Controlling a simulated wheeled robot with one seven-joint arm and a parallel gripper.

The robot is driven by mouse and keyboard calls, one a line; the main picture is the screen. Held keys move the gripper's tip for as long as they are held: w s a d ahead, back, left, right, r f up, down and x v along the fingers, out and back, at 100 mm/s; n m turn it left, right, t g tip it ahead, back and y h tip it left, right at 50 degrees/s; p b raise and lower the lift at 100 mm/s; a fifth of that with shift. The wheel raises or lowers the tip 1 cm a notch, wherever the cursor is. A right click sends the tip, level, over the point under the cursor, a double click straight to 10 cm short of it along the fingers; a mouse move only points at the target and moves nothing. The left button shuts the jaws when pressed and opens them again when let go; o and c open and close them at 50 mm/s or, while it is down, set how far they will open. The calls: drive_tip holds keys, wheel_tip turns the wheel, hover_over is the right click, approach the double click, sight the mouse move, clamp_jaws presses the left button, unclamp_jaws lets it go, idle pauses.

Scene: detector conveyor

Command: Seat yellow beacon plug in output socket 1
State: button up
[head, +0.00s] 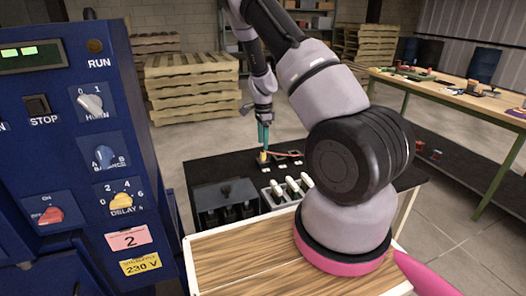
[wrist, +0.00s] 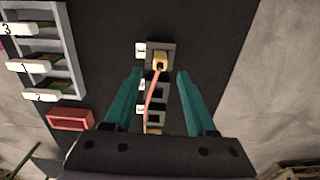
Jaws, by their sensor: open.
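The yellow beacon plug (wrist: 159,61) stands in the grey socket at the top of a column of sockets (wrist: 157,118) in the wrist view; I cannot tell how deep it sits. An orange cable (wrist: 152,103) runs from it down along the column. Small white labels stand beside the sockets, too small to read, so I cannot tell which is output 1. My gripper (wrist: 160,73) has teal fingers spread apart, one on each side of the plug, with visible gaps. In the head view my gripper (head: 263,133) points down, just above the yellow plug (head: 262,157).
A white rack (wrist: 66,48) with numbered slots and a red tray (wrist: 70,120) lie left of the sockets. In the head view a dark box (head: 226,193) stands near the black table's front. A blue control cabinet (head: 75,150) fills the left side.

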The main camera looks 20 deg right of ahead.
wheel_tip(320, 180, up, 6)
wheel_tip(320, 180, up, 14)
drive_tip(key=n+t+y, duration=0.2)
drive_tip(key=n, duration=0.1)
hover_over(263, 152)
drive_tip(key=s+a, duration=0.4)
drive_tip(key=s, duration=0.1)
drive_tip(key=s+a+r+n+t+y, duration=0.1)
drive_tip(key=s+a+r+n, duration=0.2)
drive_tip(key=s+r, duration=0.5)
drive_tip(key=s+a+r+n+t, duration=0.1)
drive_tip(key=s+r+n+t, duration=0.1)
drive_tip(key=s+r+n, duration=0.2)
drive_tip(key=s+a+r+n+t+h, duration=0.1)
drive_tip(key=s+r+n, duration=0.3)
drive_tip(key=s+r, duration=0.4)
drive_tip(key=shift+s+a+t, duration=0.45)
drive_tip(key=shift+s+t, duration=0.15)
drive_tip(key=shift+s, duration=2.2)
